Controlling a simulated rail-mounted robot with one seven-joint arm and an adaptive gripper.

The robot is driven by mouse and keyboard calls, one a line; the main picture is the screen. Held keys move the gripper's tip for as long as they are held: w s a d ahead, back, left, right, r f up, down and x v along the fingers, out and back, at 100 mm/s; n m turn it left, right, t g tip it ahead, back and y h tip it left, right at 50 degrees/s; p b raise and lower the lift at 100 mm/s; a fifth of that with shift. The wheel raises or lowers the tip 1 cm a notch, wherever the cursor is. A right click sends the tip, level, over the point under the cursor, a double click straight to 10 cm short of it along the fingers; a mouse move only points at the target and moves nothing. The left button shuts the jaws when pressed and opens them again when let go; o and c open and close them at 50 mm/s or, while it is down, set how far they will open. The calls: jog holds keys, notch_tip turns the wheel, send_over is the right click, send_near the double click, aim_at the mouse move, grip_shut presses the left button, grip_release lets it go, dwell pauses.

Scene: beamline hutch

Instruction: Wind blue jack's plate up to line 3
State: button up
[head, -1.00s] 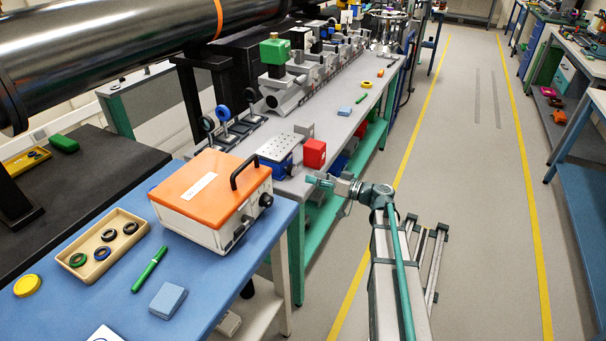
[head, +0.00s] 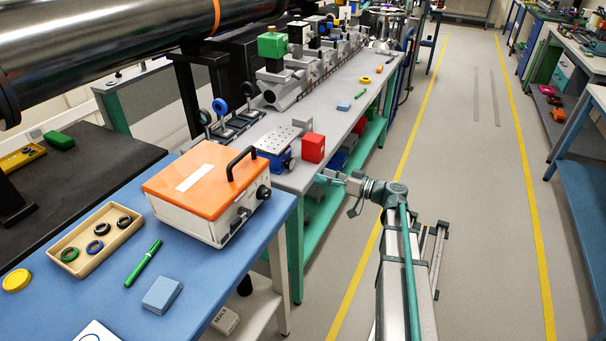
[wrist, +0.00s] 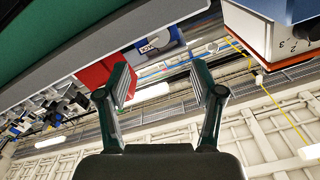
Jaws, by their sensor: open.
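The blue jack (head: 274,159) stands on the grey bench, with a perforated grey plate (head: 279,140) on top and a dark knob on its bench-edge side. In the wrist view the jack (wrist: 157,46) shows beyond the fingers, with a pale label on it; its line marks are too small to read. My gripper (head: 323,180) is off the bench's front edge, to the right of and below the jack in the head view. Its two fingers (wrist: 162,84) are apart, with nothing between them, and do not touch the jack.
A red block (head: 312,148) stands right beside the jack. An orange-topped box (head: 200,181) with a black handle stands on the nearer blue table. Lens mounts (head: 220,112) stand behind the jack. The aisle floor (head: 480,200) to the right is clear.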

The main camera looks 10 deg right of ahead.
aim_at(292, 164)
jog(key=w+a+n+b, duration=0.1)
jog(key=w+a+n, duration=0.1)
jog(key=a, duration=0.1)
jog(key=w+a+n+b, duration=0.1)
jog(key=w+a+n, duration=0.1)
jog(key=w+a, duration=0.1)
jog(key=w+a+n+b, duration=0.1)
jog(key=w+a+n, duration=0.1)
jog(key=a, duration=0.1)
jog(key=shift+w+r+n, duration=0.3)
jog(key=shift+w, duration=0.05)
jog(key=shift+c, duration=0.4)
jog(key=c, duration=1.1)
